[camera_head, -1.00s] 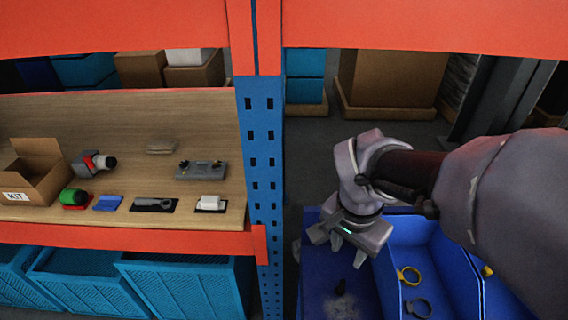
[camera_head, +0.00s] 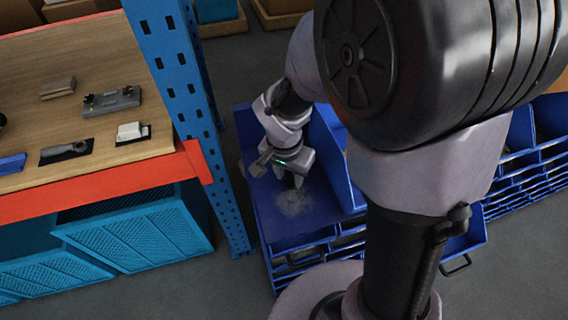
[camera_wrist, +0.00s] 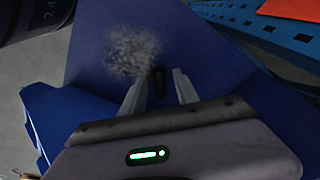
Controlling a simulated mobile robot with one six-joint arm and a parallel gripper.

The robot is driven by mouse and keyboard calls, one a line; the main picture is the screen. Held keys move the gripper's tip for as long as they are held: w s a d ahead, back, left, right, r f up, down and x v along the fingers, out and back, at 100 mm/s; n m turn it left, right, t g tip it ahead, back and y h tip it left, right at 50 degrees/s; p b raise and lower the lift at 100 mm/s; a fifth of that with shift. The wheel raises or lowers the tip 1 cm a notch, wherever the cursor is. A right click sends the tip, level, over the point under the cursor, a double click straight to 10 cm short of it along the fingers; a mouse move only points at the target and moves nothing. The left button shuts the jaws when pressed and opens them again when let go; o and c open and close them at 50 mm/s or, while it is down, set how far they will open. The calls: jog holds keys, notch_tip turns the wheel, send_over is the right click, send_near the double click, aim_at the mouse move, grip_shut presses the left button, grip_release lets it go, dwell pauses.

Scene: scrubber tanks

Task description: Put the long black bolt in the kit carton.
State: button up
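The long black bolt (camera_wrist: 158,82) shows in the wrist view as a small dark upright shape on the blue surface, between my fingertips. My gripper (camera_wrist: 160,88) is open, with a visible gap between each finger and the bolt. In the head view my gripper (camera_head: 289,181) points down, low over the blue top of the bin unit. The bolt cannot be made out there. The kit carton is out of both present views.
The blue bin unit (camera_head: 262,205) has a pale scuffed patch beside my gripper. A blue rack post (camera_head: 178,75) and orange shelf beam (camera_head: 100,188) stand to the left. A grey fixture (camera_head: 112,101) and a white block (camera_head: 131,131) lie on the wooden shelf.

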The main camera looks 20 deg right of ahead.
jog(key=shift+r, duration=0.15)
jog(key=shift+c, duration=0.7)
grip_shut()
